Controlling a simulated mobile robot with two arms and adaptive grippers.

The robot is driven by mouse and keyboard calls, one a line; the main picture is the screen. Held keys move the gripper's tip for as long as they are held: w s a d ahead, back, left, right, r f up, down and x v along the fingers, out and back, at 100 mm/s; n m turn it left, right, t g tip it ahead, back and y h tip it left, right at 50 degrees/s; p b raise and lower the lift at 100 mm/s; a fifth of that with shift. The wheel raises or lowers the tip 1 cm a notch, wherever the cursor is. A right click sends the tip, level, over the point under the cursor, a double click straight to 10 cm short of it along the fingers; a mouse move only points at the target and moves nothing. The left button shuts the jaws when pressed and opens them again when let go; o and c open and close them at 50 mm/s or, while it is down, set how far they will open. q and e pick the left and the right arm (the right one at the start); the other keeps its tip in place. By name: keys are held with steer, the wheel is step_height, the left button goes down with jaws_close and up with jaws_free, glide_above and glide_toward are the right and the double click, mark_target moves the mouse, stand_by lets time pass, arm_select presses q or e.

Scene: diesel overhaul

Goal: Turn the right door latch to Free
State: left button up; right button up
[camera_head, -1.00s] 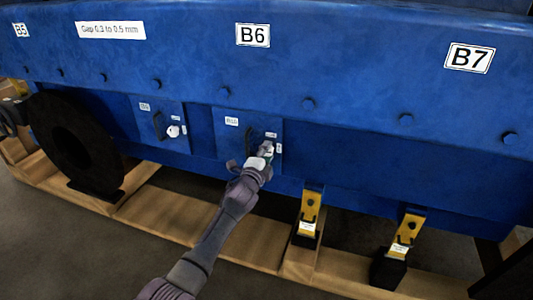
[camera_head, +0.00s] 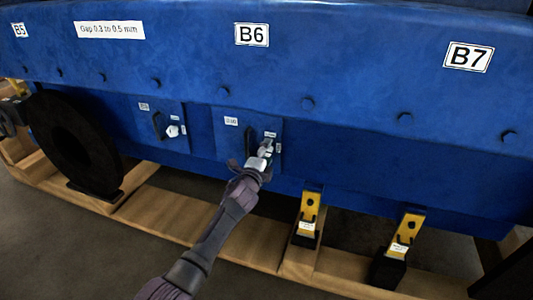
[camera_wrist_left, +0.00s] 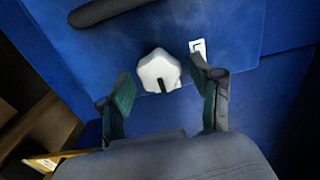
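The right door (camera_head: 232,142) is a blue panel under the B6 label, with a dark handle and small white labels. Its latch is a white knob (camera_wrist_left: 159,71) with a dark mark at its lower edge, seen in the left wrist view. My left gripper (camera_wrist_left: 163,84) is open, with one green-padded finger on each side of the knob and gaps visible between. In the head view my left gripper (camera_head: 264,153) covers most of this latch. The label wording near it is too small to read. My right gripper is not in view.
A similar left door (camera_head: 160,125) has its own white knob (camera_head: 172,131) and dark handle. A large black ring (camera_head: 72,145) stands at the left. Yellow brackets (camera_head: 309,207) and wooden beams (camera_head: 150,218) lie below the blue housing.

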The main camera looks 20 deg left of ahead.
arm_select(q)
steer(key=shift+a, duration=0.1)
steer(key=s, duration=1.2)
steer(key=shift+a, duration=0.15)
